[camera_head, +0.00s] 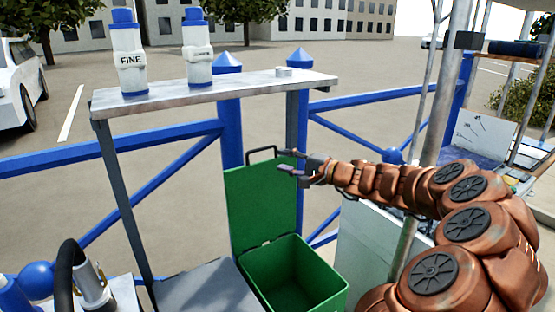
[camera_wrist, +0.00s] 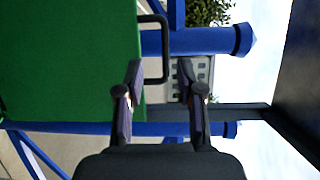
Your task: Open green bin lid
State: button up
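The green bin (camera_head: 292,278) stands below the shelf, and I can see into its open top. Its green lid (camera_head: 262,207) stands upright at the back of the bin, with a dark handle (camera_head: 262,153) on its top edge. In the wrist view the lid (camera_wrist: 70,60) fills the left side and its handle (camera_wrist: 160,48) shows ahead of the fingers. My gripper (camera_head: 284,162) is beside the top right corner of the lid, close to the handle. Whether a finger touches the lid I cannot tell.
A grey shelf (camera_head: 230,88) above holds two white bottles with blue caps (camera_head: 128,60). Blue railings and posts (camera_head: 229,120) run behind the bin. A metal pole (camera_head: 445,90) stands at the right near my arm. A grey surface (camera_head: 205,290) lies left of the bin.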

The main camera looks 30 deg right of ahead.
jog(key=v, duration=0.7)
jog(key=shift+s+d, duration=0.25)
jog(key=shift+s, duration=0.1)
jog(key=shift+a, duration=0.1)
